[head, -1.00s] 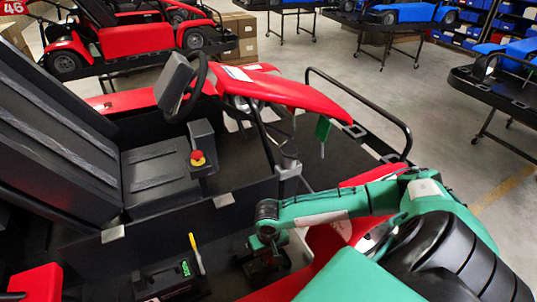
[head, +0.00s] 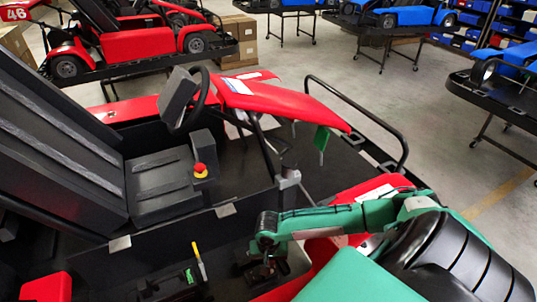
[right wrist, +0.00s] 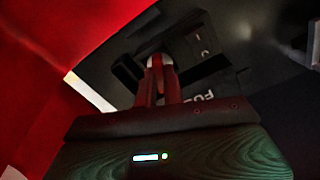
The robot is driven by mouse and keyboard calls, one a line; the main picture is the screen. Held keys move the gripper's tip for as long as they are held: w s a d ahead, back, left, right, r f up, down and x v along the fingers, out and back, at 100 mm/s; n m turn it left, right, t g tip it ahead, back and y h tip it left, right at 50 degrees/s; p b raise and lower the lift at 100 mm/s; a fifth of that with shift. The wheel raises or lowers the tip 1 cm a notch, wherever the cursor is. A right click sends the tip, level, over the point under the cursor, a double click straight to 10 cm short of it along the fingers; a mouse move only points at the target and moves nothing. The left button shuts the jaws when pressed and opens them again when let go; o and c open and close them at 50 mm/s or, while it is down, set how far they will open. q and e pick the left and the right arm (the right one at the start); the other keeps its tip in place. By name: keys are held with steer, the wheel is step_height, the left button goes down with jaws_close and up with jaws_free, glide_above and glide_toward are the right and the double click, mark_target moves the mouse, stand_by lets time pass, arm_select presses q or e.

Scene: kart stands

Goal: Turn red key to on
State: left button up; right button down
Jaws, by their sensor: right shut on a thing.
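In the right wrist view, a small red key with a pale end (right wrist: 156,63) stands at a dark panel (right wrist: 205,70) with white markings. My right gripper (right wrist: 158,78) is shut on the key, its two narrow fingers on either side of it. The fingers hide much of the key, and its turned position cannot be told. In the head view my right gripper (head: 265,270) is low in the kart, at a dark part beside the red bodywork. The key is hidden there. My left gripper is not in view.
The kart has a black seat (head: 160,182), a steering wheel (head: 190,97), a red button (head: 200,170) and a yellow-handled lever (head: 199,261) left of my right gripper. A black bar (head: 365,115) runs along the far side. Other karts stand behind, with open floor between.

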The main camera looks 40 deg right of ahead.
steer(key=c, duration=1.5)
jaws_free()
steer(key=shift+m, duration=0.4)
steer(key=shift+o, duration=0.2)
steer(key=shift+r, duration=0.1)
step_height(320, 180, up, 14)
steer(key=b, duration=0.4)
steer(key=shift+f, duration=0.2)
